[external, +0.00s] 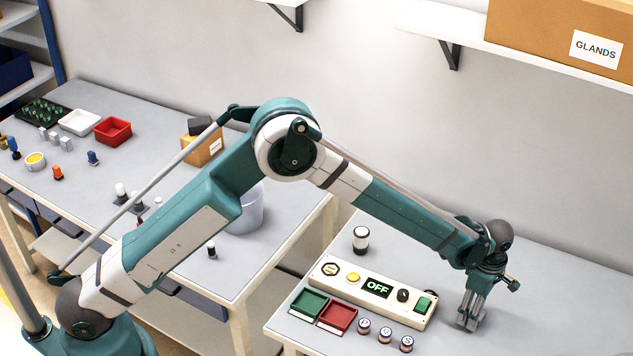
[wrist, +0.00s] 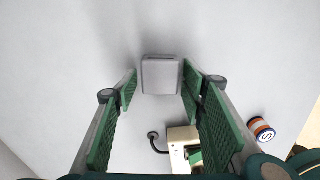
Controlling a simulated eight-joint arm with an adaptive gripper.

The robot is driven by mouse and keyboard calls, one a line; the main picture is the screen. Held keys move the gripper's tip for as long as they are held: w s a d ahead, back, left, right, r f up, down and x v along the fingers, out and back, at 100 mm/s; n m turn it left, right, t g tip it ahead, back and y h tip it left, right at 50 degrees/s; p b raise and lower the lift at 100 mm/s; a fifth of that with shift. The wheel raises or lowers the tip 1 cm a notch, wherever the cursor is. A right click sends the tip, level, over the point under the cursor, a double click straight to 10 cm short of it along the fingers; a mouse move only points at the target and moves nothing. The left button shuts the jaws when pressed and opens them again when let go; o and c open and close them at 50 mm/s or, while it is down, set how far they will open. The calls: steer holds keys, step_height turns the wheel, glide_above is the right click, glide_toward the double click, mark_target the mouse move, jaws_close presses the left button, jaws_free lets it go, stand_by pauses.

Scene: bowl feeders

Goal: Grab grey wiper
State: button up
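The grey wiper appears in the wrist view as a small, light grey block (wrist: 160,76) with a darker slot along its far edge. It lies on the grey table top. My gripper (wrist: 160,90) has its green-padded fingers spread on either side of the block in that view, with visible gaps and nothing held. In the external view my gripper (external: 468,318) points down, low over the right-hand table, to the right of the control box. The wiper cannot be told apart from the grey fingers there.
A cream control box (external: 372,290) with an "OFF" display stands left of my gripper. Several small lettered cylinders (external: 385,335) stand in front of it, beside green (external: 309,304) and red (external: 337,317) trays. A white-and-black cylinder (external: 361,240) stands behind. The table's right side is clear.

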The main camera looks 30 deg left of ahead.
steer(key=c, duration=0.7)
steer(key=shift+o, duration=0.2)
steer(key=shift+c, duration=0.2)
steer(key=shift+r, duration=5)
